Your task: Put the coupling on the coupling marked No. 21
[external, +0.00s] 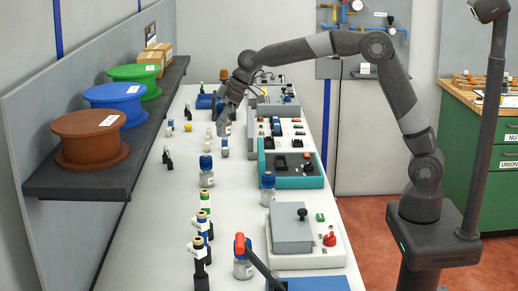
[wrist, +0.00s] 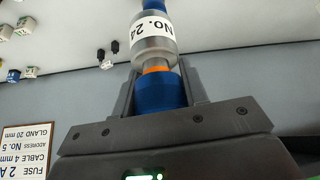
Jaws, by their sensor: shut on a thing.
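My gripper (wrist: 158,88) is shut on a blue, round coupling (wrist: 158,98) in the wrist view. An orange ring (wrist: 156,66) shows at the blue part's far end. Just beyond it is a metal coupling (wrist: 152,50) with a white label, upside down in this view, reading "No. 2" and a second digit I cannot read surely. Whether the two are touching or joined I cannot tell. A blue end (wrist: 152,5) shows beyond the label. In the external view my gripper (external: 223,127) is low over the far part of the white bench; its load is hard to make out there.
Blue-topped metal pieces stand on the bench (external: 150,235), one nearer the camera (external: 206,172) and one by the teal-edged box (external: 268,188). Control boxes (external: 292,165) line the right side. A shelf with cable spools (external: 90,140) overhangs the left. A placard (wrist: 35,145) shows in the wrist view.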

